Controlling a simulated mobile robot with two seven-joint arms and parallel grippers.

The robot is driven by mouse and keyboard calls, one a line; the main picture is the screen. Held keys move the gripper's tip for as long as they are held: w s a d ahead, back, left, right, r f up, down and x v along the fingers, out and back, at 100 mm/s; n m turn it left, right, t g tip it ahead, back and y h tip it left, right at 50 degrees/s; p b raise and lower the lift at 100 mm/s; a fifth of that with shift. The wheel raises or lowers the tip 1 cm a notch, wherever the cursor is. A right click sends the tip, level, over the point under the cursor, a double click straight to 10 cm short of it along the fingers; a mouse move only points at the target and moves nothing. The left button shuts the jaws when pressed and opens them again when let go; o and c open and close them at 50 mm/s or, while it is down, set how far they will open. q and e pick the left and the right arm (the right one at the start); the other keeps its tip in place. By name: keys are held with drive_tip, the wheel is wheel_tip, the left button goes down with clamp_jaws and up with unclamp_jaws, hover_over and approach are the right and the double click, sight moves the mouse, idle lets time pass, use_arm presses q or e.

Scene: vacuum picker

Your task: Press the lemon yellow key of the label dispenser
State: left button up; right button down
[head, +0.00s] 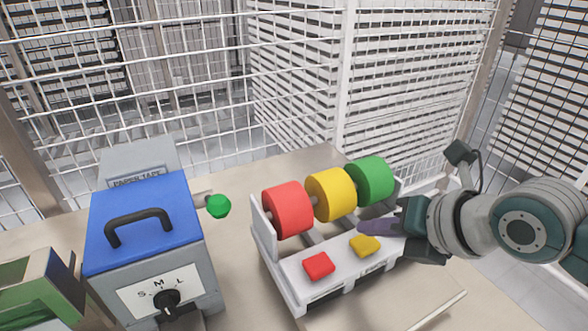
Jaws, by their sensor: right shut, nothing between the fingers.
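The label dispenser (291,268) is a white stand on the table with a red roll (287,209), a yellow roll (331,194) and a green roll (371,180). On its front panel are a red key (319,266) and the lemon yellow key (365,246). My right gripper (364,227) comes in from the right and is shut and empty. Its purple fingertips are just behind and right of the yellow key in the picture; I cannot tell whether they touch. The area right of the yellow key is hidden by the gripper. My left gripper is not in view.
A paper tape machine (205,265) with a blue lid, black handle, dial and green-knobbed lever (218,206) stands left of the dispenser. A green box (40,290) is at the far left. A white wire mesh fence (180,110) rises behind the table. Bare table (240,180) lies behind the machines.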

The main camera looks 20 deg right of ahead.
sight(370, 248)
drive_tip(key=shift+f, duration=0.1)
idle(0.6)
drive_tip(key=shift+f+b, duration=0.35)
drive_tip(key=shift+f+b, duration=0.4)
drive_tip(key=shift+f, duration=0.05)
idle(0.5)
drive_tip(key=shift+r, duration=0.15)
drive_tip(key=shift+r+p, duration=0.8)
drive_tip(key=shift+p, duration=0.15)
wheel_tip(370, 248, up, 5)
drive_tip(key=p, duration=0.5)
idle(1.2)
